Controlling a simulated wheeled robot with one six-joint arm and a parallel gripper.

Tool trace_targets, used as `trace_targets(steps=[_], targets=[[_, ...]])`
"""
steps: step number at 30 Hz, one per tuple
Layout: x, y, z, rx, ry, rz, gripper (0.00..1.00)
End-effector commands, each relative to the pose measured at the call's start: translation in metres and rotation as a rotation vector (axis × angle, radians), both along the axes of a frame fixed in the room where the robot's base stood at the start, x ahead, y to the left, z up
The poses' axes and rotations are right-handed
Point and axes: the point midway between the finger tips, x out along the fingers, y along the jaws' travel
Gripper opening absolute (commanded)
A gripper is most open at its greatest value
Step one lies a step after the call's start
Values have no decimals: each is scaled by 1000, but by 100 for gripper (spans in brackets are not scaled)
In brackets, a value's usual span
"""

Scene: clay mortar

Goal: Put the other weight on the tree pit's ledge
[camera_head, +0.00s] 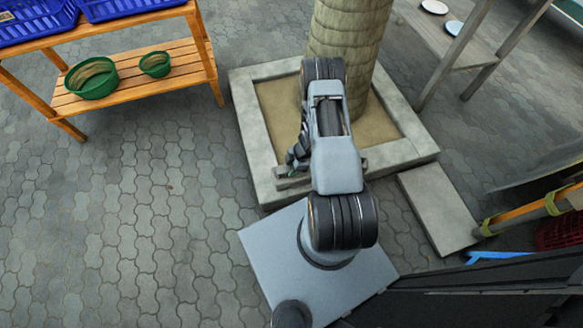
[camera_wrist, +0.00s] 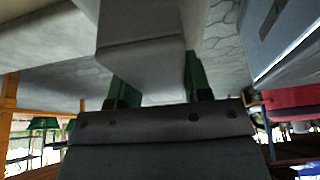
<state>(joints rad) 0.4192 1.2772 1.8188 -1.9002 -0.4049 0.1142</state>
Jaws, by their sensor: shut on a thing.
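The tree pit's ledge (camera_head: 257,150) is a square pale stone rim around sandy soil and a thick palm trunk (camera_head: 345,40). My gripper (camera_head: 298,155) is over the ledge's front-left part, partly hidden by my arm. In the wrist view my gripper (camera_wrist: 160,88) has its dark green fingers shut on a smooth grey weight (camera_wrist: 142,65). In the head view a grey-brown piece (camera_head: 293,182), apparently this weight, shows below my gripper at the front ledge. I cannot tell whether it touches the stone. I cannot make out a second weight for certain.
A wooden shelf (camera_head: 150,75) with blue crates and green pots (camera_head: 92,78) stands at the left. A low stone slab (camera_head: 437,207) lies right of the pit. A grey bench (camera_head: 440,45) is at the back right. Paving at the left is clear.

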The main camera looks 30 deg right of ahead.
Motion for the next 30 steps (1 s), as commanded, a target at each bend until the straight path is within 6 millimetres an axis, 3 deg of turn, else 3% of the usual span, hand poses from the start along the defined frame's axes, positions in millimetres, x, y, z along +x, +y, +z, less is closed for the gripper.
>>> trace_targets(steps=[10,26,27,30], targets=[[3,-2,-33,1,-3,-6,0],[3,-2,-37,1,-4,-5,0],[1,-1,-39,0,0,-4,47],[1,-1,-38,0,0,-4,56]])
